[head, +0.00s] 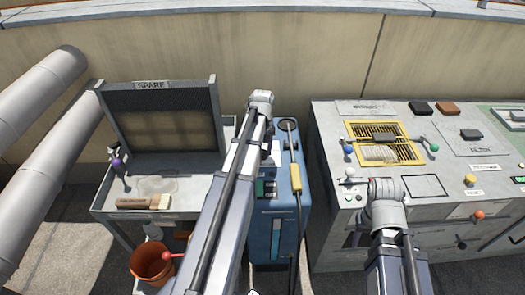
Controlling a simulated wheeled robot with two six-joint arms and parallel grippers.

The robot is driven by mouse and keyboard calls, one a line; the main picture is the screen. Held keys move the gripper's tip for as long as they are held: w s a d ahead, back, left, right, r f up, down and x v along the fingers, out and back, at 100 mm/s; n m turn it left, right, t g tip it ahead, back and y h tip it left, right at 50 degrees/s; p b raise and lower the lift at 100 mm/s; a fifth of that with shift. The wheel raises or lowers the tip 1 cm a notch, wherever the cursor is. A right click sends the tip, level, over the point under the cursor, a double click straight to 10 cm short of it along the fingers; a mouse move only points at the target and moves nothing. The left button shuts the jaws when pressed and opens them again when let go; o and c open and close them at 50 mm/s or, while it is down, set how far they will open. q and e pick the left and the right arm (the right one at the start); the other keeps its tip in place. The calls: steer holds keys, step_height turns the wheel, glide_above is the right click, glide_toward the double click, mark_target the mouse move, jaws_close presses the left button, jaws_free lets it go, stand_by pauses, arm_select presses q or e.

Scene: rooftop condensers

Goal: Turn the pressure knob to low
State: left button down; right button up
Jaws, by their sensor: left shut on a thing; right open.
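The blue unit (287,215) stands in the middle, with small green and black panels (266,188) on its top. My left arm reaches up across it, and my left gripper (268,128) is over the left side of its top. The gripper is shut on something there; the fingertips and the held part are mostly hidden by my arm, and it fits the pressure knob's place. The knob's setting cannot be read. My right gripper (384,188) is open above the front of the grey bench, its fingers largely hidden by the wrist.
A yellow-handled tool (295,177) with a dark hose lies on the blue unit's right. The grey bench (330,130) at right holds a yellow-framed grille (385,130) and coloured knobs. At left are a cart with a brush (143,202) and an orange bucket (151,262).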

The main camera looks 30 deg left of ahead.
mark_target(263, 152)
arm_select(q)
steer(key=n, duration=0.6)
steer(key=shift+n, duration=0.3)
stand_by(0.4)
steer(key=shift+c, duration=1.5)
jaws_free()
step_height(263, 152, up, 8)
steer(key=p, duration=0.8)
steer(key=shift+f, duration=0.1)
